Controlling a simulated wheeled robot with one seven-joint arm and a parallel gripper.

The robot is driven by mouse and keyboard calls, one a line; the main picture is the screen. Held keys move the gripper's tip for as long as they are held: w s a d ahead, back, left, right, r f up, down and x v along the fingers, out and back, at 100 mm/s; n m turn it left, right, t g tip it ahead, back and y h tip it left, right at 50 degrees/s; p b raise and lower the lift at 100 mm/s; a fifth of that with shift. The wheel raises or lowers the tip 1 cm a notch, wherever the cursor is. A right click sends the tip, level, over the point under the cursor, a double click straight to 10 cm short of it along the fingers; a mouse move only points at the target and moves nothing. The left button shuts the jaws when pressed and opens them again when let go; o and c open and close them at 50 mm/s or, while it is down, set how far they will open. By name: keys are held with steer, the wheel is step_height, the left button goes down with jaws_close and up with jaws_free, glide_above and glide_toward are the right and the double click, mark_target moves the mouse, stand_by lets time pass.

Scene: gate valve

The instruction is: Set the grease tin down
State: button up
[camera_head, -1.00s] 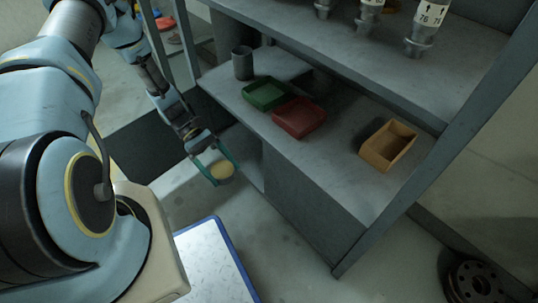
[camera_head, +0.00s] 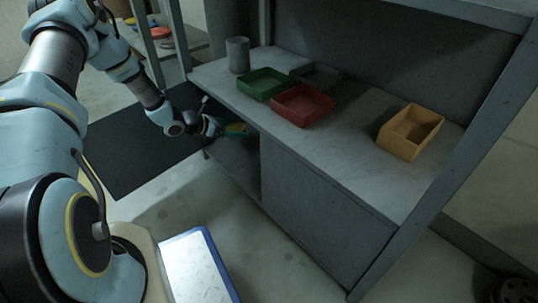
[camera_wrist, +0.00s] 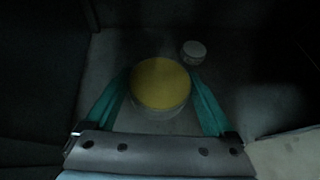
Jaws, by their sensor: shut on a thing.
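The grease tin (camera_wrist: 160,88) has a round yellow lid and a pale side. In the wrist view it sits between the two teal fingers of my gripper (camera_wrist: 160,76), which is shut on it. In the head view my gripper (camera_head: 232,128) reaches in under the bench's left end, above the dark lower shelf (camera_head: 234,160).
A small pale round container (camera_wrist: 193,52) stands just beyond the tin to the right. The bench top (camera_head: 355,130) above holds green (camera_head: 264,84), red (camera_head: 302,105) and orange (camera_head: 409,132) trays and a grey cup (camera_head: 238,55). A cabinet side closes the space on the right.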

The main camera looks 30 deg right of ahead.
steer(key=shift+m+g, duration=0.3)
steer(key=b+x, duration=0.1)
steer(key=x, duration=0.2)
steer(key=f+b+x, duration=0.1)
steer(key=b+x, duration=0.1)
steer(key=x, duration=0.2)
steer(key=s+a+b+x, duration=0.1)
steer(key=x, duration=0.3)
steer(key=shift+s+d+f, duration=0.1)
steer(key=shift+d+f, duration=0.05)
steer(key=shift+f, duration=0.3)
steer(key=shift+f+b, duration=1.55)
steer(key=shift+f, duration=1.1)
steer(key=shift+f, duration=0.1)
steer(key=shift+f, duration=0.1)
steer(key=o, duration=1.3)
